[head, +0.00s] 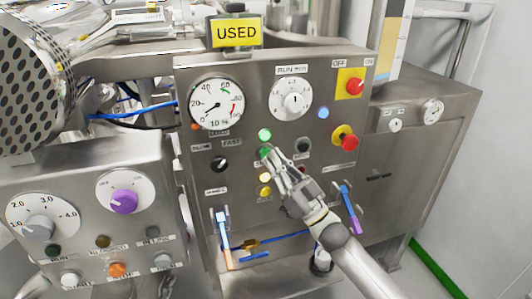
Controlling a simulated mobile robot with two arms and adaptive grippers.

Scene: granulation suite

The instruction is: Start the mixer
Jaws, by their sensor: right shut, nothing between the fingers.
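The mixer's steel control panel (240,90) fills the middle of the head view. A lit green lamp (265,134) sits on it, with a green button (265,152) just below. My right gripper (272,156) is shut and empty, its fingertips at the green button. I cannot tell whether they touch it. A round gauge (216,104), a run-time dial (291,100) and a lit blue lamp (323,113) are above the gripper. A red and yellow emergency stop button (344,138) is to its right. The gripper hides part of the panel. My left gripper is not in view.
A yellow USED sign (237,33) stands on top. A red switch on a yellow plate (351,84) is at upper right. Blue-handled valves (222,232) stick out low on the panel. A second panel (80,180) with a purple knob (124,201) is at left.

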